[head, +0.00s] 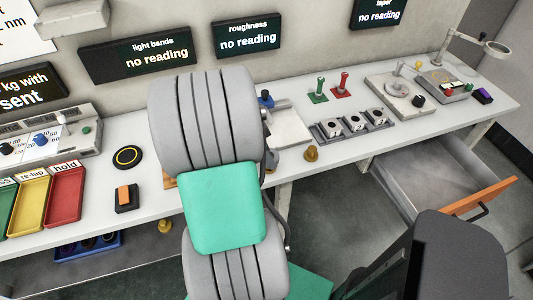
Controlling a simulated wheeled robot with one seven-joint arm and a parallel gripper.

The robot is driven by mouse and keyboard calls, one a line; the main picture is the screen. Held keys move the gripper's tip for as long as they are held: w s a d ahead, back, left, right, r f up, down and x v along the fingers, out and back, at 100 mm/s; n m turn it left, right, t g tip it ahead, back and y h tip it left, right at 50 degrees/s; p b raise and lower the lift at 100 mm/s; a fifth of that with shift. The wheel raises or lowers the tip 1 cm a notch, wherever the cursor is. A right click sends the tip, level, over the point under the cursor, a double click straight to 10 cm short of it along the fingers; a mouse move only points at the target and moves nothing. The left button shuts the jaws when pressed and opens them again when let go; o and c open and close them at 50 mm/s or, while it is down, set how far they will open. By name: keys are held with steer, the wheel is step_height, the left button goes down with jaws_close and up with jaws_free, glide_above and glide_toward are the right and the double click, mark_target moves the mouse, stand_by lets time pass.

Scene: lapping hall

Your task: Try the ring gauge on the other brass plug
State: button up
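A brass plug (311,153) stands near the front edge of the bench, right of my arm. Another small brass-coloured piece (165,226) sits lower down, below the bench's front edge at the left; it looks like a second plug. I cannot clearly identify the ring gauge. Several pale blocks with dark round holes (354,122) stand in a row behind the first plug. My arm fills the middle of the view and hides part of the bench; my gripper does not show.
Green, yellow and red trays (66,196) stand at the left, with an orange-topped black block (127,197) nearby. A blue rack (88,246) is below the bench. Green and red handled pieces (342,86) stand at the back. An open drawer (432,180) juts out at the right.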

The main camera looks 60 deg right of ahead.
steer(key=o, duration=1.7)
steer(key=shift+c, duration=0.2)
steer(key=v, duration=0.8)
